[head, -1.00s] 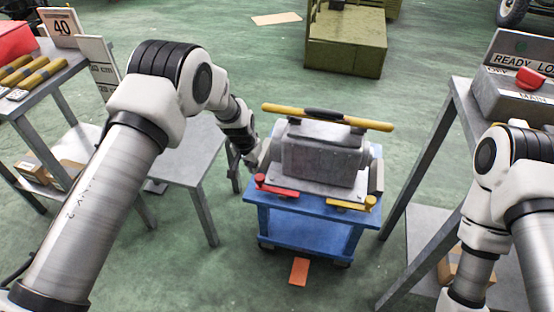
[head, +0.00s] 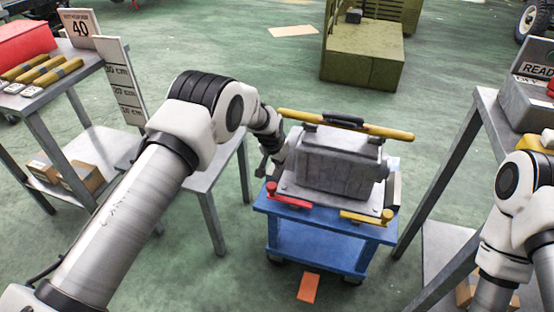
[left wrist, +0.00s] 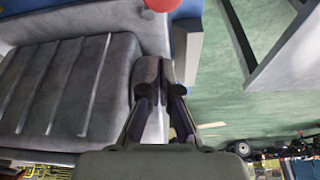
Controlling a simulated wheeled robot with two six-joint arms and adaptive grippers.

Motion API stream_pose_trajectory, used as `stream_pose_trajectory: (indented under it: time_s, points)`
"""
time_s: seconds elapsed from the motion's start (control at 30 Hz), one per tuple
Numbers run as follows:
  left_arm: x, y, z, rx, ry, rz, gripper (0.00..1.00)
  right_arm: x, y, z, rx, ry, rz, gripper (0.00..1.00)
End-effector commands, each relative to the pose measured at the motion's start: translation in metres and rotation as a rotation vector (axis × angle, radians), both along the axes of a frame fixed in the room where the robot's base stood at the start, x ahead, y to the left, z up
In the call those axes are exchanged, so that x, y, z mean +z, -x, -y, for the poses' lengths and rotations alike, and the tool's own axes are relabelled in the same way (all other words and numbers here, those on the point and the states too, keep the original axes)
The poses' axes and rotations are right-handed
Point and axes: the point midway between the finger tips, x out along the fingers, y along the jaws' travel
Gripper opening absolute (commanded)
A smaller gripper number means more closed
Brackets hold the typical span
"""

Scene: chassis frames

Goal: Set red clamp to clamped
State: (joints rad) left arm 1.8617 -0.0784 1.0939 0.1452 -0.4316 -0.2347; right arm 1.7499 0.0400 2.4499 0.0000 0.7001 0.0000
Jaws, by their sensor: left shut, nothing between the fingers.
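The red clamp (head: 291,201) is at the front left corner of the grey machine block's base plate on the blue cart. Its red bar points right along the front edge, with a round red knob at its left end. My left gripper (head: 272,162) is beside the block's left side, behind the knob. In the left wrist view its fingers (left wrist: 160,70) are together and empty. My right arm shows at the right, but its gripper is out of view.
A yellow clamp (head: 366,217) sits at the cart's front right. The grey block (head: 338,165) carries a yellow bar (head: 345,123) on top. Grey tables stand left and right of the blue cart (head: 318,248). An orange floor marker (head: 308,287) lies in front.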

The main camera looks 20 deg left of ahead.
Motion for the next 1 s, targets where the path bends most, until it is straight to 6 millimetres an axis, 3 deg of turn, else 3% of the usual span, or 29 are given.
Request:
stream_pose_trajectory:
  time_s: [0.2,0.53,1.0]
  points:
    - [-0.038,-0.012,0.002,0.0,0.0,0.0,0.0,-0.008,0.0,0.0,0.0,0.0,0.0,0.0]
    - [-0.036,0.024,-0.005,-0.001,0.0,0.0,0.0,0.003,0.0,0.0,0.0,0.0,0.0,0.0]
    - [-0.037,0.027,-0.005,0.004,0.0,0.001,0.0,0.003,0.0,0.0,0.0,0.0,0.0,0.0]
